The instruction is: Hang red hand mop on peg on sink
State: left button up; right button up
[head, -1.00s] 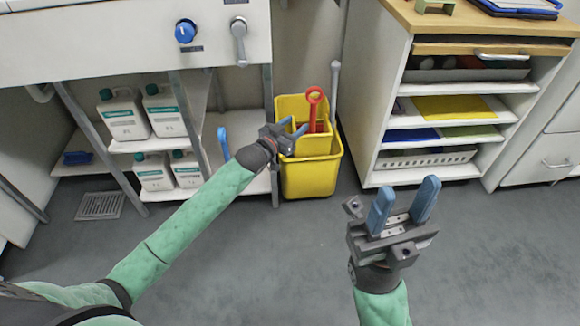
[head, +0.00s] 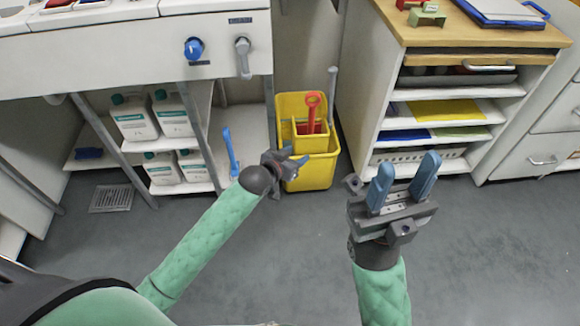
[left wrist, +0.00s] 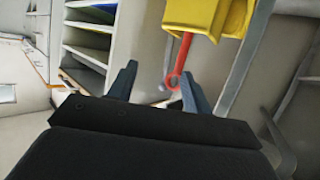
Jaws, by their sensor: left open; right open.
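The red hand mop (head: 312,112) stands upright in a yellow bucket (head: 318,172), its ring-ended handle up and its head hidden inside. In the left wrist view the red handle (left wrist: 182,55) shows with its ring near the right fingertip. My left gripper (head: 292,158) is open and empty in front of the bucket; I cannot tell its exact distance from the handle. My right gripper (head: 406,180) is open and empty over the floor.
White bottles with green labels (head: 133,117) stand on shelves under the sink. A blue-handled item (head: 230,152) stands beside them. A grey handle (head: 331,92) rises behind the bucket. A wood-topped shelf unit (head: 390,20) is to the right. The floor in front is clear.

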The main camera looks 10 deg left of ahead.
pick_arm(q)
jog(key=s+r+g+y+p, duration=0.1)
jog(key=s+r+g+p, duration=0.1)
jog(key=s+p, duration=0.4)
jog(key=shift+s+d+r+n+g+y, duration=0.25)
jog(key=shift+s+d+n+g+y, duration=0.05)
jog(key=shift+s, duration=1.25)
